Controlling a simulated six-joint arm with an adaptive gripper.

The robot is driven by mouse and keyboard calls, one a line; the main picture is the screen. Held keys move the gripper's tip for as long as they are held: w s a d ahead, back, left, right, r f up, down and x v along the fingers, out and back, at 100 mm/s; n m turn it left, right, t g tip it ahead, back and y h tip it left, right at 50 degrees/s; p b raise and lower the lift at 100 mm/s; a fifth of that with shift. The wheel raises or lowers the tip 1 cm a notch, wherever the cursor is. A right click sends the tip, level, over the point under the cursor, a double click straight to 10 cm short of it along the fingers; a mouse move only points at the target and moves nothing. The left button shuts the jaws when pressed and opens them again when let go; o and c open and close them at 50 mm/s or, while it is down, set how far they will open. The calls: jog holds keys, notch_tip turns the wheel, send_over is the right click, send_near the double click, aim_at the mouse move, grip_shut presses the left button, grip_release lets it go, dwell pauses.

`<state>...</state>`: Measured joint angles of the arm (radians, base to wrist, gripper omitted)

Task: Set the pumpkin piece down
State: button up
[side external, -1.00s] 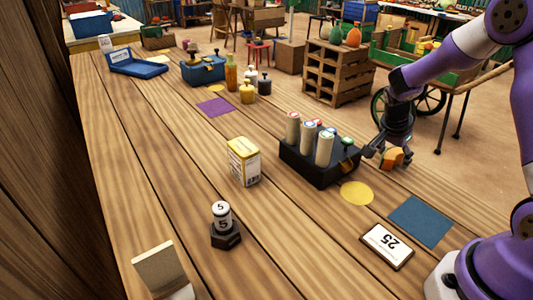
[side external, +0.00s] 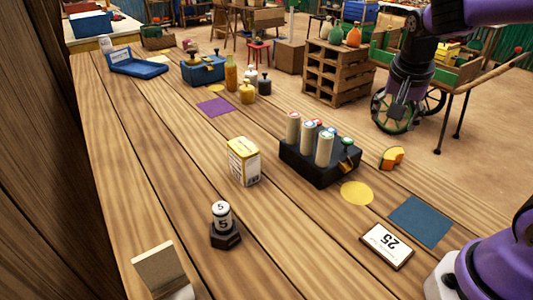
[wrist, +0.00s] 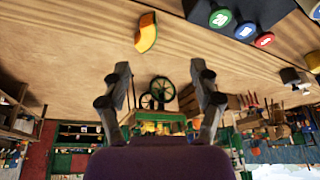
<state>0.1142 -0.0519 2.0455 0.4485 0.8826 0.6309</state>
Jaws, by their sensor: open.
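The pumpkin piece (side external: 392,157), orange with a dark green rind, lies on the wooden table near its far right edge, just right of the black block with upright cylinders. It also shows in the wrist view (wrist: 146,33), at the top, beyond the fingertips. My gripper (side external: 402,112) is above and apart from the piece in the side view. In the wrist view its two fingers (wrist: 160,76) are spread wide with nothing between them.
The black block (side external: 318,165) holds several pale cylinders. A yellow disc (side external: 356,194), a blue square (side external: 420,221) and a "25" plaque (side external: 387,246) lie nearer. A yellow-white box (side external: 243,162) stands left. Bare table surrounds the piece's near side.

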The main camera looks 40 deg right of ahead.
jog(key=s+a+r+n+t+y, duration=0.2)
jog(key=s+a+n, duration=0.5)
jog(key=a+n, duration=0.4)
jog(key=shift+s+r+n+t+y, duration=0.15)
jog(key=shift+n+t+y, duration=0.6)
jog(key=shift+n, duration=0.25)
jog(key=shift+d, duration=0.1)
